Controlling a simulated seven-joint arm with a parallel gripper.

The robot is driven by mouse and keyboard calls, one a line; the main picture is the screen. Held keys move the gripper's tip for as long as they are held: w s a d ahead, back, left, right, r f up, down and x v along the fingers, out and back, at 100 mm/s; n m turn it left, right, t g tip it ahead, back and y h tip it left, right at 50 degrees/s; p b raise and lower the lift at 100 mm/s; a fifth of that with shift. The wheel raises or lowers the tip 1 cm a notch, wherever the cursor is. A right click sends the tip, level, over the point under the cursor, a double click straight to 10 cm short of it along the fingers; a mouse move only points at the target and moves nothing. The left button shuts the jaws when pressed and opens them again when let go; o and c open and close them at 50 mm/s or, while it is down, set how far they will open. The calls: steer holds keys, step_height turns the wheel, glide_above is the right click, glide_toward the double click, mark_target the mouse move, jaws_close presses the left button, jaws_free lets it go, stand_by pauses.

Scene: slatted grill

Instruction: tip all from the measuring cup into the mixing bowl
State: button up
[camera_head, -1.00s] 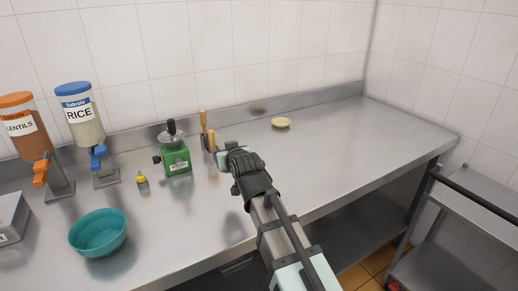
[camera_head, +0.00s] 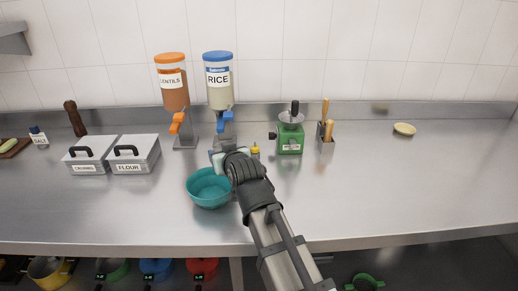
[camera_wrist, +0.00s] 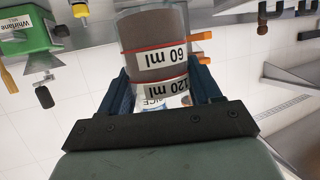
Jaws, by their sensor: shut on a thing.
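The teal mixing bowl (camera_head: 205,196) stands upright on the steel counter in the head view, and its visible inside looks empty. My gripper (camera_head: 222,160) is above the counter at the bowl's back right edge, partly overlapping its rim in the picture. In the wrist view my gripper (camera_wrist: 160,88) is shut on the clear measuring cup (camera_wrist: 158,60). The cup has 60 ml and 120 ml labels, which read upside down in this view, and brownish contents fill its lower part. In the head view the cup is mostly hidden by my gripper.
The lentils dispenser (camera_head: 174,90) and rice dispenser (camera_head: 219,92) stand behind the bowl. A yellow-topped bottle (camera_head: 255,150), green grinder (camera_head: 290,138) and utensil holder (camera_head: 326,144) are to the right. Crumbs (camera_head: 88,160) and flour (camera_head: 135,158) bins are left. The counter's right side is mostly clear.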

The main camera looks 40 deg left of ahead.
steer(key=s+a+n+g, duration=0.1)
steer(key=s+a, duration=0.2)
steer(key=s, duration=0.3)
steer(key=shift+s+a+g+y, duration=0.15)
steer(key=shift+a+g+y, duration=0.15)
steer(key=shift+y, duration=0.1)
steer(key=shift+d, duration=0.15)
steer(key=m+g, duration=0.4)
steer(key=m, duration=0.1)
steer(key=w+f+m+g, duration=0.1)
steer(key=m+g, duration=0.3)
steer(key=g, duration=0.1)
steer(key=w+m+g, duration=0.1)
steer(key=m+g, duration=0.3)
steer(key=m, duration=0.1)
steer(key=shift+w+f+m, duration=0.15)
steer(key=shift+w+m, duration=0.1)
steer(key=shift+m, duration=0.05)
steer(key=shift+y, duration=0.3)
stand_by(0.6)
